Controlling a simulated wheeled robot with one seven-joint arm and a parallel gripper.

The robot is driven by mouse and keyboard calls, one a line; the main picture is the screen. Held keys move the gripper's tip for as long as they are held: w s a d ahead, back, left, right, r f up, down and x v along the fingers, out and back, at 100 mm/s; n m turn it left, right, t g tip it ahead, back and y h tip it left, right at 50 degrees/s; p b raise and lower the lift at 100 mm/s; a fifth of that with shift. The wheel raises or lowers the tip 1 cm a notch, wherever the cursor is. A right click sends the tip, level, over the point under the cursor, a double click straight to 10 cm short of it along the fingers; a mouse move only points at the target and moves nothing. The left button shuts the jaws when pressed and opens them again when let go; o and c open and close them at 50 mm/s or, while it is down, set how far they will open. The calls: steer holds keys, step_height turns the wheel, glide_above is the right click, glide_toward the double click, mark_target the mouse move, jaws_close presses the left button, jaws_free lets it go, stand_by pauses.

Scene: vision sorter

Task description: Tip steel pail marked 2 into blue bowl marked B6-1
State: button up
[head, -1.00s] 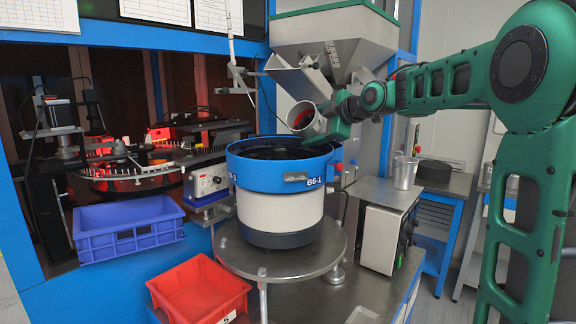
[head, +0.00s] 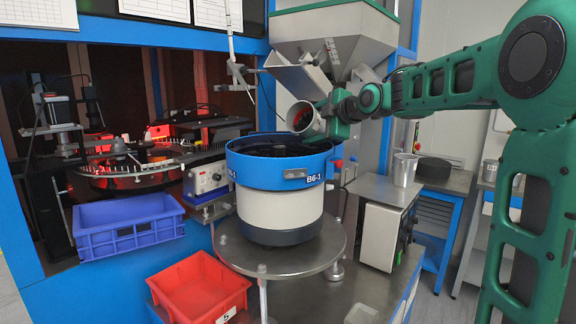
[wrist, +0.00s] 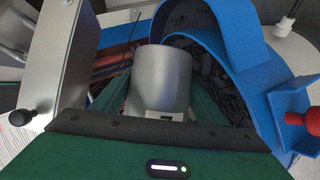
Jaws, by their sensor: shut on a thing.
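A steel pail (head: 302,118) is held tilted on its side above the rear of the blue bowl (head: 262,176), its mouth facing left and toward the head camera. Its number cannot be read. The bowl reads B6-1 on its front and stands on a white feeder base. My gripper (head: 324,122) is shut on the pail. In the wrist view, the pail's steel wall (wrist: 160,75) sits between my green fingers. The blue bowl wall (wrist: 240,45) curves around it on the right, with dark small parts in the bowl. The pail's contents are hidden.
A steel hopper (head: 335,45) with a chute stands behind the bowl. Another steel pail (head: 405,170) stands on the side table at right. A blue crate (head: 130,240) and a red bin (head: 200,292) sit in front at left. A grey control box (head: 382,238) is right of the bowl.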

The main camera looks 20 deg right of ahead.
mark_target(300, 111)
steer(key=shift+a+n+t+p, duration=0.1)
steer(key=shift+n+t+p, duration=0.25)
steer(key=shift+n, duration=0.25)
stand_by(0.4)
steer(key=shift+s+a+r+n+t+h+p, duration=0.45)
steer(key=shift+s+a+r+n+h+p, duration=0.05)
steer(key=shift+a+r+n+p, duration=0.15)
stand_by(0.7)
steer(key=shift+s+a+r+n+t+p, duration=0.2)
steer(key=shift+a+r+n+t+p, duration=0.15)
steer(key=shift+r+n+p, duration=0.35)
stand_by(1.2)
steer(key=shift+s+a+r+n+t+h, duration=0.15)
steer(key=shift+s+a+r+n+t, duration=0.2)
steer(key=shift+r+n+t, duration=0.35)
steer(key=shift+s+a+r+n+t+h, duration=0.15)
steer(key=shift+s+a+r+n+t, duration=0.2)
steer(key=shift+n, duration=0.5)
stand_by(1.7)
